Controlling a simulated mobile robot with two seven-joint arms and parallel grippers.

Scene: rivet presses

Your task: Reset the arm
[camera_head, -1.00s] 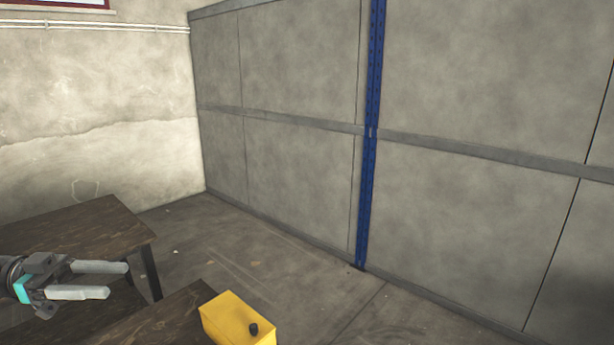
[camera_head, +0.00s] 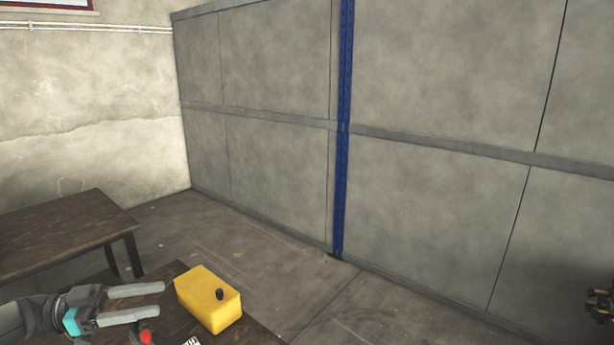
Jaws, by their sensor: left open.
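My left gripper (camera_head: 146,302) is at the lower left of the head view, with its two grey fingers pointing right. The fingers are apart with nothing between them. It is above the near dark wooden table (camera_head: 250,335), left of a yellow box (camera_head: 208,299) with a black knob on top. A gap shows between the fingertips and the box. My right gripper is not in view.
A red round part (camera_head: 146,337) shows below the gripper, cut off by the lower edge. Another wooden table (camera_head: 65,235) stands behind at left. A dark brass-coloured object (camera_head: 601,305) is at the right edge. Open floor lies beyond.

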